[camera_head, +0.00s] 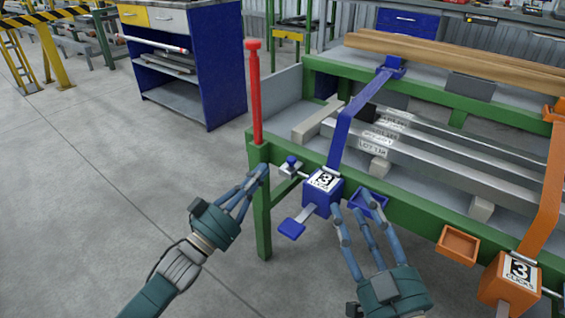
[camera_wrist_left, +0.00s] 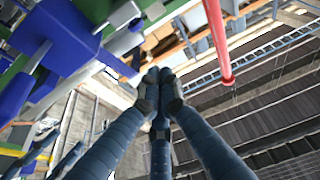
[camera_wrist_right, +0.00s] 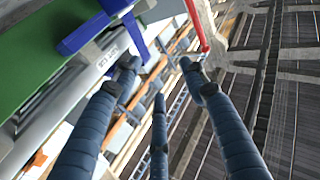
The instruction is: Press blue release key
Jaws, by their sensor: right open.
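I cannot tell which one is the release key. My left gripper (camera_head: 260,172) is left of the box, by the green corner post, its fingertips together and empty; they also meet in the left wrist view (camera_wrist_left: 160,82). My right gripper (camera_head: 352,204) is open and empty, just right of the box, before the blue tray (camera_head: 372,199).
A blue strap (camera_head: 352,118) runs from the box over the grey metal bars (camera_head: 430,152). A red post (camera_head: 254,95) rises at the table corner. An orange ratchet box (camera_head: 508,284) and orange tray (camera_head: 457,243) are at right.

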